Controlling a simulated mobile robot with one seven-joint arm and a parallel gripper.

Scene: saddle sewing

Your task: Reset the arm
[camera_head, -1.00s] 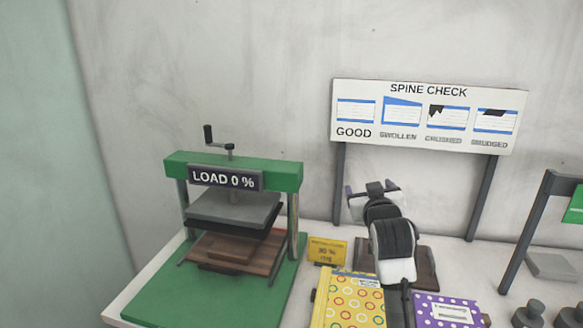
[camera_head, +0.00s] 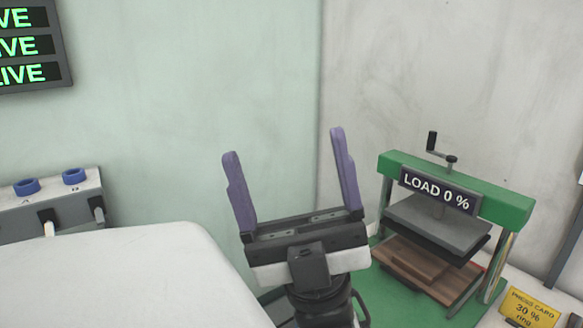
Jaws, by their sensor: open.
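My gripper (camera_head: 290,190) stands in the middle of the head view with its two purple fingers pointing up. The fingers are wide apart and nothing is between them. It is in front of the pale green wall, to the left of the green press (camera_head: 455,185). My wrist below it runs down to the bottom edge of the picture.
The press reads LOAD 0 % and has wooden boards (camera_head: 425,268) under its plate. A yellow card (camera_head: 528,309) is at the lower right. A white rounded surface (camera_head: 120,280) fills the lower left. A grey unit with blue rings (camera_head: 50,205) and a green-lettered display (camera_head: 25,45) are at the left.

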